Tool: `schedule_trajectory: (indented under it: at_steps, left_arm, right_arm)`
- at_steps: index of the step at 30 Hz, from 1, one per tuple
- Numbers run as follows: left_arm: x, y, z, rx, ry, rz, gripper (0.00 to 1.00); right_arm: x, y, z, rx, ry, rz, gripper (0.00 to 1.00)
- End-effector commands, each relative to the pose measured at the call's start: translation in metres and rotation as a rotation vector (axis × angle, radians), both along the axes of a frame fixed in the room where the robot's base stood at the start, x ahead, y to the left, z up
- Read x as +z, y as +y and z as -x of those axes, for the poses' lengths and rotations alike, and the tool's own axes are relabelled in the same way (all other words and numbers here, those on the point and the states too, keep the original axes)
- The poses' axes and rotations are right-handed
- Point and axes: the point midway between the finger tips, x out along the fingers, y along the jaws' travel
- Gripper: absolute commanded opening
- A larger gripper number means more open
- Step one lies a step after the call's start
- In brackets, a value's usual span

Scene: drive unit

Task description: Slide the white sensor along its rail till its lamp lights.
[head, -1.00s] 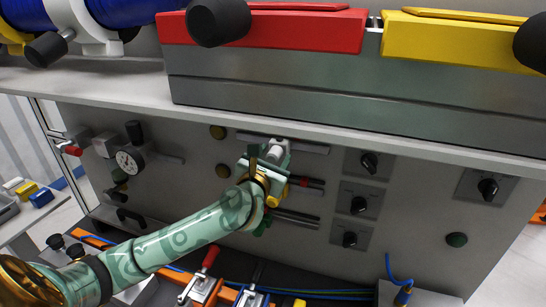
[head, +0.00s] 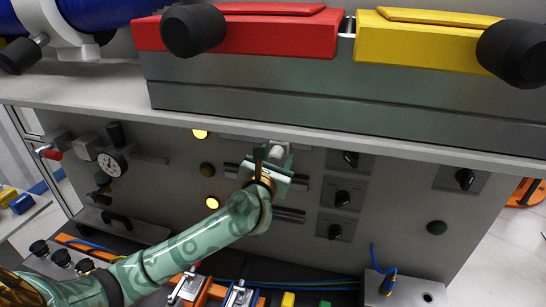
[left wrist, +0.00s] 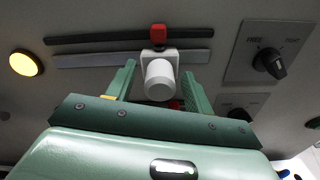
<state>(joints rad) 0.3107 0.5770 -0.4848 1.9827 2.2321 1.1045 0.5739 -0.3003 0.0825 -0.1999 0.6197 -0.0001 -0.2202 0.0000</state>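The white sensor (head: 277,152) sits on the uppermost rail (head: 235,138) of the grey panel. In the left wrist view the sensor (left wrist: 158,80) is a white cylinder on a white bracket, with a red piece (left wrist: 158,34) above it. My right gripper is out of view.
Below, an unlit brown lamp (head: 207,169) and a lit yellow lamp (head: 212,202) sit beside lower rails (head: 289,214), partly hidden by my arm. Black knobs (head: 342,198) stand to the right. A shelf edge (head: 400,155) juts out above; a gauge (head: 112,162) is at left.

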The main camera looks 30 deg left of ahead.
Motion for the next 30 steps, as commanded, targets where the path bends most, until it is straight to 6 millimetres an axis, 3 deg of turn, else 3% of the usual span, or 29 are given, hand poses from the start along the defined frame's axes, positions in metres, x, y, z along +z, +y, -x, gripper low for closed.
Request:
schedule_trajectory:
  at_steps: [11,14,24,30]
  left_arm:
    - [-0.001,-0.003,0.010,-0.001,0.000,0.000,0.52]
    - [-0.001,-0.007,0.028,-0.002,0.000,0.001,0.52]
    - [-0.003,-0.028,0.117,-0.002,0.002,0.003,0.52]
    - [0.000,-0.036,0.149,-0.001,0.003,0.001,0.52]
  right_arm:
    - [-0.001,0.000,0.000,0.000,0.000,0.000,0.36]
    - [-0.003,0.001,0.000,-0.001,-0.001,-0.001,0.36]
    - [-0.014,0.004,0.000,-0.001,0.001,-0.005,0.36]
    - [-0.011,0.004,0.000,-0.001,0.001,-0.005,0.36]
